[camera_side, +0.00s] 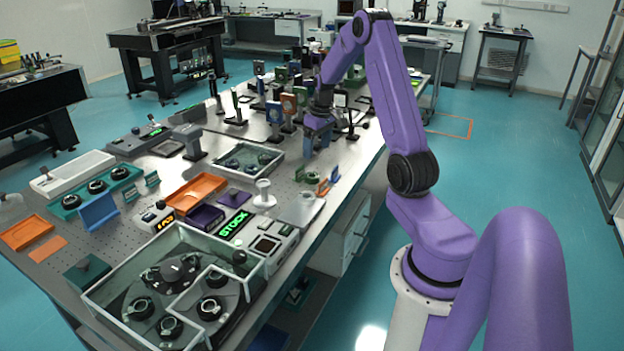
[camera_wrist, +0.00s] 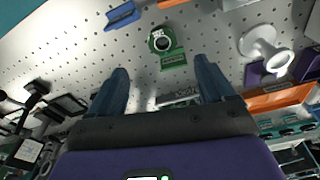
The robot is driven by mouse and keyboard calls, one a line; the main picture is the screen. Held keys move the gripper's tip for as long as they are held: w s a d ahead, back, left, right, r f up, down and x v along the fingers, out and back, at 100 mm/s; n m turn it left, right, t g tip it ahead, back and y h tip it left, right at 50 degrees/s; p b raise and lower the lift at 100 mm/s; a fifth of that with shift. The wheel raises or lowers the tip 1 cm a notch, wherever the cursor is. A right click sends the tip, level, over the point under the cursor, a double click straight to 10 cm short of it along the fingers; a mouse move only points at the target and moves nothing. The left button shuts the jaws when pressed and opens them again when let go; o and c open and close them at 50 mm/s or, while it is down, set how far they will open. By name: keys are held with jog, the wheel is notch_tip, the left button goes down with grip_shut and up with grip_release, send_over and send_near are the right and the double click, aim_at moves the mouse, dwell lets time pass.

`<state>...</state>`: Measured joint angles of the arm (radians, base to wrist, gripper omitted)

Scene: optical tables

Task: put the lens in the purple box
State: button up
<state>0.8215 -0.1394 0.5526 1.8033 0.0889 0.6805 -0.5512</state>
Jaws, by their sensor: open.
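A small round lens (camera_wrist: 161,41) with a dark ring sits on a green holder in the wrist view, just beyond my fingertips. It seems to be the small green-mounted piece (camera_side: 312,174) on the perforated table in the side view. My gripper (camera_wrist: 161,70) is open and empty, its two blue fingers apart and short of the lens in the picture. In the side view my gripper (camera_side: 310,150) hangs above the table near the lens. A dark purple box (camera_side: 203,219) stands to the left, beside the green STOCK display. Its inside is too small to make out.
A white stand (camera_side: 263,194) and a flat purple piece (camera_side: 235,197) lie between the lens and the box. An orange tray (camera_side: 195,191) is behind the box. Small blue and orange pieces (camera_side: 328,182) stand close to the lens. Upright optics (camera_side: 290,104) crowd the area behind my gripper.

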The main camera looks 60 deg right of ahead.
aim_at(312, 175)
jog(key=f, duration=0.3)
jog(key=w+f, duration=0.1)
jog(key=f, duration=0.6)
jog(key=shift+w+f, duration=0.1)
jog(key=shift+w, duration=0.2)
jog(key=shift+c, duration=0.3)
jog(key=c, duration=1.2)
